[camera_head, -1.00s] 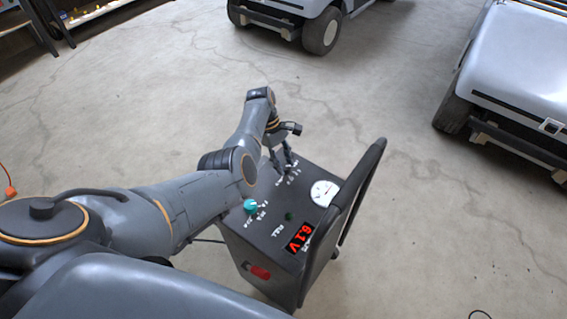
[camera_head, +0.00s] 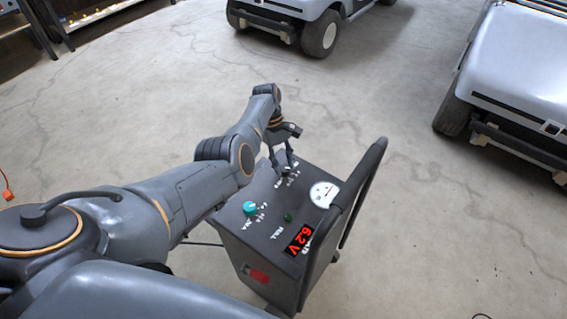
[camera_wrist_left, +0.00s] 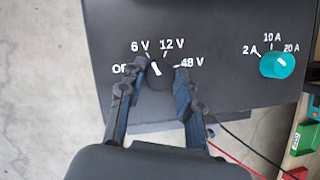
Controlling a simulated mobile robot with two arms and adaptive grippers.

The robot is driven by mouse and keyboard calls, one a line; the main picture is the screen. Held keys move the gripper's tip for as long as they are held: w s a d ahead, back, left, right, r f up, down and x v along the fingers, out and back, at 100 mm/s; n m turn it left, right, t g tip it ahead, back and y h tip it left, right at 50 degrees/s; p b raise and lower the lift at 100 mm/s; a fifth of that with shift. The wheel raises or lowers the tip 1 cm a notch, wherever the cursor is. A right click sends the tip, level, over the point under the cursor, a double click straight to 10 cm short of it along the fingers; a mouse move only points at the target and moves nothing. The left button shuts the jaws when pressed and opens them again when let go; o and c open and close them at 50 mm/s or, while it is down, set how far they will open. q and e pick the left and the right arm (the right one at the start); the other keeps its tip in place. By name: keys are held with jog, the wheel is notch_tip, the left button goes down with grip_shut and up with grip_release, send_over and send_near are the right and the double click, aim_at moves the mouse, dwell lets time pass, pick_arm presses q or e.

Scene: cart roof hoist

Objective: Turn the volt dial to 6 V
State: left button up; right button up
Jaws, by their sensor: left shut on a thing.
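The charger cart (camera_head: 225,240) stands upright with its control panel facing up. Its black volt dial (camera_wrist_left: 160,78), marked OFF, 6 V, 12 V and 48 V, shows in the left wrist view. Its white pointer tilts up and left toward the 6 V mark. My left gripper (camera_head: 283,168) is shut on the dial, with one finger on each side of it; in the left wrist view the fingers (camera_wrist_left: 160,77) partly cover the OFF label. The red display (camera_head: 299,241) reads 6.2 V. My right gripper is out of view.
A teal amp dial (camera_wrist_left: 277,64) and a green FULL lamp (camera_head: 288,217) share the panel with a white round gauge (camera_head: 323,194). The cart's black handle (camera_head: 361,190) rises at the right. Golf carts (camera_head: 520,85) stand farther back; the floor between is clear.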

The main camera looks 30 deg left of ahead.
pick_arm(q)
jog(key=o, duration=1.2)
jog(key=shift+c, duration=0.2)
jog(key=v, duration=1.2)
jog(key=shift+f, duration=0.1)
